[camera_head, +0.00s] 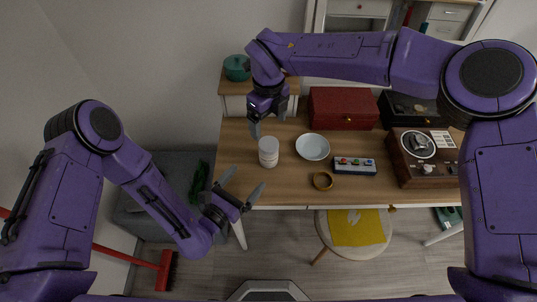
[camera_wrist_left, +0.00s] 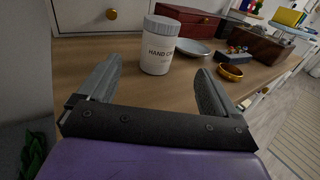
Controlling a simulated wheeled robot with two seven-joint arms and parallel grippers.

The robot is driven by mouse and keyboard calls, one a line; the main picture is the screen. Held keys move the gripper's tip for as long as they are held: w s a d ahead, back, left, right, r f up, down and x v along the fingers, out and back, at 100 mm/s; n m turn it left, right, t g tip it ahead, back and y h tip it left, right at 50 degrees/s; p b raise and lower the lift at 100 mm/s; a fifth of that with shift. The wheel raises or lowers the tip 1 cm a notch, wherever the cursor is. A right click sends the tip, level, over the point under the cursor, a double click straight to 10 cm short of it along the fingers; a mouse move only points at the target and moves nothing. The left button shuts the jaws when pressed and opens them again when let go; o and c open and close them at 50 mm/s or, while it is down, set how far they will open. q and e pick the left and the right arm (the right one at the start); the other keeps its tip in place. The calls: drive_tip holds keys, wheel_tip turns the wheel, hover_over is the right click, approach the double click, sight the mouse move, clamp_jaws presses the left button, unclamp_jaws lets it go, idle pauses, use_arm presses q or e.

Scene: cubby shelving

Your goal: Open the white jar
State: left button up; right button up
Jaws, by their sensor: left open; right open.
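The white jar (camera_head: 268,152) stands upright near the left end of the wooden table, with its lid on. In the left wrist view the jar (camera_wrist_left: 158,48) has a grey-white lid and a label reading "HAND C…". My left gripper (camera_head: 243,187) is open and empty at the table's front left edge, in front of the jar and apart from it. In the left wrist view the jar lies beyond and between its open fingers (camera_wrist_left: 155,85). My right gripper (camera_head: 268,127) is open above the table, just behind the jar; whether it touches the lid cannot be told.
A pale bowl (camera_head: 312,147), a button box (camera_head: 355,166) and a brown ring-shaped dish (camera_head: 323,181) lie right of the jar. A red box (camera_head: 343,107) and a record player (camera_head: 424,157) stand farther back and right. A stool (camera_head: 357,230) stands in front.

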sight(263, 158)
use_arm(q)
drive_tip(key=shift+w+d+f, duration=0.1)
drive_tip(key=shift+w+f, duration=0.15)
drive_tip(key=shift+w, duration=0.1)
use_arm(e)
drive_tip(key=shift+w+f, duration=0.2)
drive_tip(key=shift+f, duration=0.05)
use_arm(q)
drive_tip(key=x, duration=1)
drive_tip(key=shift+w+d, duration=0.1)
drive_tip(key=shift+r, duration=0.1)
